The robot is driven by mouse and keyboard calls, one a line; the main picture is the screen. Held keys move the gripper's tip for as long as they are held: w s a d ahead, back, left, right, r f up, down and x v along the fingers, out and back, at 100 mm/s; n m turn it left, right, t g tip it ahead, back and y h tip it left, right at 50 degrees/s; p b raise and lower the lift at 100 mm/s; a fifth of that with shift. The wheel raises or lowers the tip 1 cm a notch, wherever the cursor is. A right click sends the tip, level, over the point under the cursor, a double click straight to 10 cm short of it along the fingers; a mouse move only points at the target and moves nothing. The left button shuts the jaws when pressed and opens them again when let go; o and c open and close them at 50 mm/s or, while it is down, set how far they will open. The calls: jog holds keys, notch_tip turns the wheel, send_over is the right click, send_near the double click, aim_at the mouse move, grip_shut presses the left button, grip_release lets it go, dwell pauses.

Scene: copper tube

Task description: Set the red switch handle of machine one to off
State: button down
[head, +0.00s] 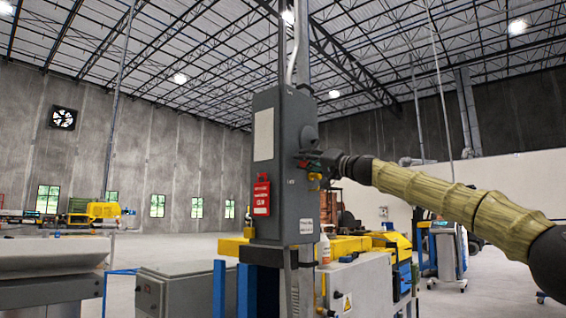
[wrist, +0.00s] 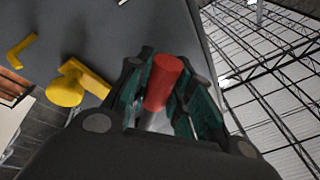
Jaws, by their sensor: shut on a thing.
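The red switch handle (wrist: 165,82) shows in the wrist view between the two fingers of my gripper (wrist: 157,92). The green finger pads are shut around it. In the head view my gripper (head: 318,163) is at the right side of a tall grey switch box (head: 282,160), and a small bit of red shows there. Most of the handle is hidden by my gripper in the head view. I cannot tell the handle's exact setting.
A yellow knob (wrist: 66,88) sits beside the handle on the box. A red tag (head: 261,196) hangs on the box front. Blue posts and yellow machinery (head: 350,245) stand below. Open floor lies to the left at the back.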

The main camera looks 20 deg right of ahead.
jog(key=shift+w+f, duration=0.1)
jog(key=shift+f, duration=0.3)
jog(key=c, duration=1.5)
grip_release()
jog(key=shift+d, duration=0.1)
jog(key=shift+o, duration=1.2)
jog(key=shift+d, duration=0.15)
jog(key=shift+r, duration=0.2)
jog(key=v, duration=1.2)
